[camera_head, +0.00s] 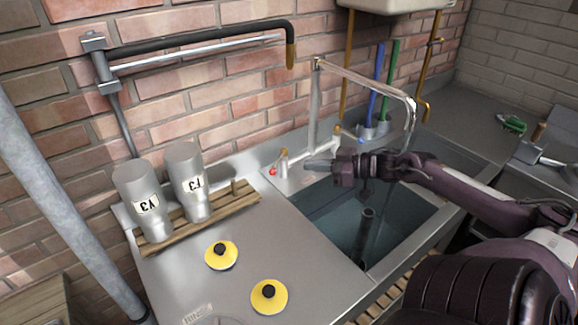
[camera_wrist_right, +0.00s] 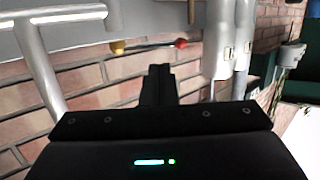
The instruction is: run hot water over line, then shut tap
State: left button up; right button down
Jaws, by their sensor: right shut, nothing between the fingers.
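The silver tap (camera_head: 315,105) stands behind the sink, its long spout reaching over the basin. A pale, glassy streak below the spout (camera_head: 410,103) looks like running water. A brass tap handle with a red tip (camera_head: 273,171) is at the tap's left base; it also shows in the wrist view as a red knob (camera_wrist_right: 181,43). My right gripper (camera_head: 308,164) is shut and empty, just right of this handle, apart from it in the head view. A dark upright pipe (camera_head: 367,220) stands in the basin; I cannot tell if it is the line. My left gripper is out of view.
Two grey churns (camera_head: 143,203) stand on a wooden rack (camera_head: 245,200). Two yellow discs with black knobs (camera_head: 221,255) lie on the steel counter. A black pipe (camera_head: 200,42) is on the brick wall. Blue and green handles (camera_head: 377,95) stand behind the basin.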

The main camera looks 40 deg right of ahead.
aim_at(276, 165)
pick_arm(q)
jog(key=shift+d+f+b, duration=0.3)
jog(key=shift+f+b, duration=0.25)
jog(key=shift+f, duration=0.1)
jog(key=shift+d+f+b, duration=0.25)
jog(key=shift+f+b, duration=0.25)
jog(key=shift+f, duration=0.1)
pick_arm(e)
jog(key=x, duration=0.7)
jog(key=w+a+m+h+p, duration=0.1)
jog(key=h+p, duration=0.1)
jog(key=p, duration=0.1)
jog(key=w+a+m+t+h+p, duration=0.1)
jog(key=m+h+p, duration=0.1)
jog(key=p, duration=0.2)
jog(key=shift+w+a+t, duration=0.1)
jog(key=shift+t, duration=0.2)
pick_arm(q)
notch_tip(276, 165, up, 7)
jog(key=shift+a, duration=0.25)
pick_arm(e)
jog(key=shift+f, duration=0.1)
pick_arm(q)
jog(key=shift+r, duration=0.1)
